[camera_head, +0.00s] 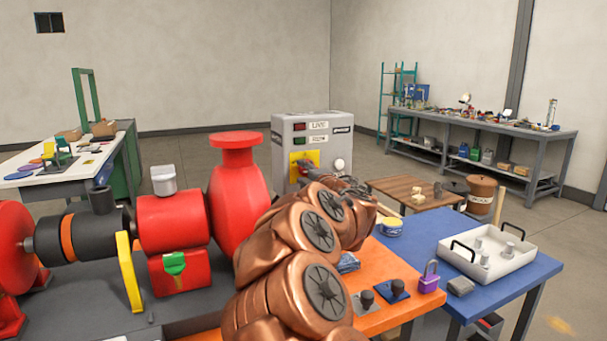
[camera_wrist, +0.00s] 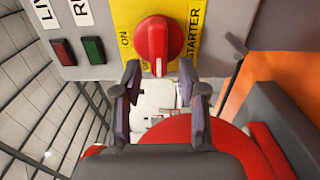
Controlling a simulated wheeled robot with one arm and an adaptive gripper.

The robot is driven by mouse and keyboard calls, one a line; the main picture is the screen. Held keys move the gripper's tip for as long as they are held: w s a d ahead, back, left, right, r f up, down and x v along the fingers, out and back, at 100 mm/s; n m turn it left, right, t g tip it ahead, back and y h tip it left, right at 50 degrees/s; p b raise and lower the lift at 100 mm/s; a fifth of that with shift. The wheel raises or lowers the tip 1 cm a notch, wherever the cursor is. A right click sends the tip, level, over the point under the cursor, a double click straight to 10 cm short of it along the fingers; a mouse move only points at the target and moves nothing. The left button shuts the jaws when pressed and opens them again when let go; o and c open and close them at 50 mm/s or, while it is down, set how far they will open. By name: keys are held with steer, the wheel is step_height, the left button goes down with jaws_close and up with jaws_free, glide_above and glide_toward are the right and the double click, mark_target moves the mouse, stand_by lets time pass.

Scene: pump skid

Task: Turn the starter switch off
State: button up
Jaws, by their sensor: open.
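The starter switch is a red rotary knob (camera_wrist: 157,40) on a yellow plate (camera_wrist: 201,14) marked ON and STARTER in the wrist view. The lettering is turned sideways there.
Red (camera_wrist: 63,51) and green (camera_wrist: 93,49) indicators, both dark-looking, sit left of the plate. The red pump (camera_head: 237,195) stands left of my arm. An orange bench (camera_head: 400,262) and blue table (camera_head: 545,266) with a white tray (camera_head: 519,262) lie right.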

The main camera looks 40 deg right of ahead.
steer(key=v, duration=1.1)
steer(key=shift+s+a, duration=0.15)
steer(key=shift+s, duration=0.1)
